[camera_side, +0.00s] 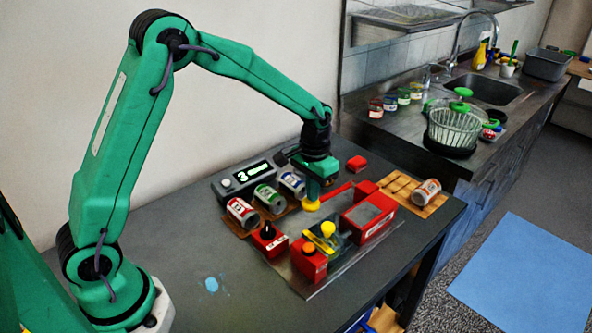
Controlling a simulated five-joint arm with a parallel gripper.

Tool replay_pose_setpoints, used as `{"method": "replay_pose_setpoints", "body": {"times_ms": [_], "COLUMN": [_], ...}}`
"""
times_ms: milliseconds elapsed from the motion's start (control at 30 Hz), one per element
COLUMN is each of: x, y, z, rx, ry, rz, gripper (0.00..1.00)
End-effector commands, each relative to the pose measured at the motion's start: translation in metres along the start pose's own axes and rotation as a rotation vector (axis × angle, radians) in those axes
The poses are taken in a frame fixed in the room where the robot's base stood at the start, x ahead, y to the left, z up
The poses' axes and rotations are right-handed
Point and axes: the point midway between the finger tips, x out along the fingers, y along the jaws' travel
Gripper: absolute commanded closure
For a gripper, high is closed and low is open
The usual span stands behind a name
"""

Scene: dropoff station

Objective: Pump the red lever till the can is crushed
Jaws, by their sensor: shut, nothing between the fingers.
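The red lever (338,191) is a thin bar that slants up to the right from beside my gripper to a red block (366,188). My gripper (312,200) is shut and points down at the lever's near left end. A yellow piece shows at its lower end; I cannot tell whether it is a fingertip or a lever knob, or whether they touch. A red box-shaped machine (369,214) stands right of it. One can (427,191) lies on a slatted wooden board (402,183). Three labelled cans, red (242,212), green (270,198) and blue (292,184), lie at the left. No can shows clearly inside the machine.
A display box (246,179) showing a 3 stands behind the cans. A joystick box (268,238), a yellow-topped part (325,235) and a red block (308,261) stand in front. A small red block (357,163) lies behind. The table's (215,255) front left is mostly clear.

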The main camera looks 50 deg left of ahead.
Motion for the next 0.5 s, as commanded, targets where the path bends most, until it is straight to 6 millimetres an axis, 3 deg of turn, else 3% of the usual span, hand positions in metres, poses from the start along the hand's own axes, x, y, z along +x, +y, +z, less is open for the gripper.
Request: {"method": "replay_pose_setpoints", "body": {"times_ms": [200,500], "x": [0.0103,0.0103], "y": [-0.0001,-0.0001], "z": [0.0001,-0.0004], "rx": [0.000,0.000], "ry": [0.003,0.005], "rz": [0.000,0.000], "gripper": [1.00,1.00]}}
